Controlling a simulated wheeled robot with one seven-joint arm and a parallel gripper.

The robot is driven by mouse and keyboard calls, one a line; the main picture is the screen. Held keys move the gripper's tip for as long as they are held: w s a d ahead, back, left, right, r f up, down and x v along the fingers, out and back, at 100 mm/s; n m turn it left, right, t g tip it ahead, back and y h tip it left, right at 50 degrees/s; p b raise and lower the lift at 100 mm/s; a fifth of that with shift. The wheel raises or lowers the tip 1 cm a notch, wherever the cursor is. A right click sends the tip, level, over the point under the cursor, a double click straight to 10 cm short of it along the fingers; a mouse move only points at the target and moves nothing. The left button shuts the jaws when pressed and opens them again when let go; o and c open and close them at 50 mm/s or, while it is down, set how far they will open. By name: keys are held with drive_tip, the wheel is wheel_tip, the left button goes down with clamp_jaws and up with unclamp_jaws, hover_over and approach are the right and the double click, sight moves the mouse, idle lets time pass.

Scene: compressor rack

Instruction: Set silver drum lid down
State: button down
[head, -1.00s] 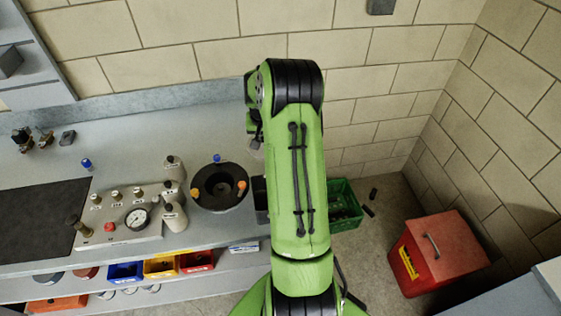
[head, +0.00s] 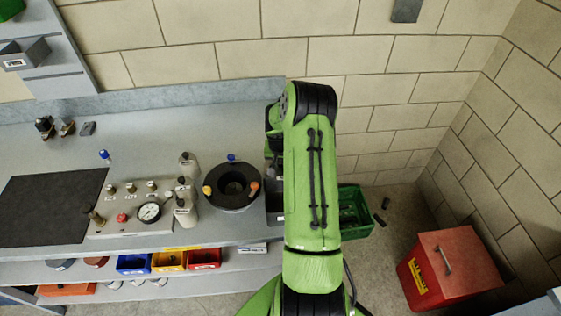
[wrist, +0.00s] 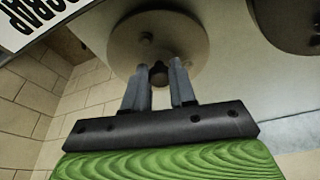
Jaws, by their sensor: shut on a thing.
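The silver drum lid (wrist: 185,52) is a round, flat grey-tan disc with a small dark knob (wrist: 158,74) in the wrist view. My gripper (wrist: 160,80) is shut on this knob, one finger on each side. The lid shows in front of a pale grey surface; I cannot tell whether it touches it. In the head view the lid is not clearly visible, and my green arm hides most of the area around the gripper.
A dark round fixture (head: 233,199) with coloured knobs stands on the grey bench (head: 190,125), left of my arm. A green crate (head: 356,228) and a red bin (head: 430,280) are on the floor to the right. A SCRAP sign (wrist: 30,22) shows in the wrist view.

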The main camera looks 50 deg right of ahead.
drive_tip(key=c, duration=0.9)
unclamp_jaws()
drive_tip(key=shift+f, duration=0.1)
drive_tip(key=v, duration=1.2)
drive_tip(key=s+a+r+n+t, duration=0.25)
drive_tip(key=a+r+n, duration=0.25)
drive_tip(key=a+r, duration=1.1)
drive_tip(key=s+a+r+n, duration=0.1)
drive_tip(key=s+a, duration=0.4)
drive_tip(key=s+a+n+y, duration=0.1)
drive_tip(key=s+a+n, duration=0.1)
drive_tip(key=s+a, duration=0.2)
drive_tip(key=s+a+r+n+t+y, duration=0.1)
drive_tip(key=s+a+n, duration=0.1)
drive_tip(key=s+a, duration=0.3)
drive_tip(key=shift+s+a+r+p, duration=0.15)
drive_tip(key=shift+s+r+p, duration=0.05)
drive_tip(key=shift+s, duration=0.45)
drive_tip(key=shift+s+a+r+p, duration=0.15)
drive_tip(key=shift+s+p, duration=0.05)
drive_tip(key=shift+s, duration=0.45)
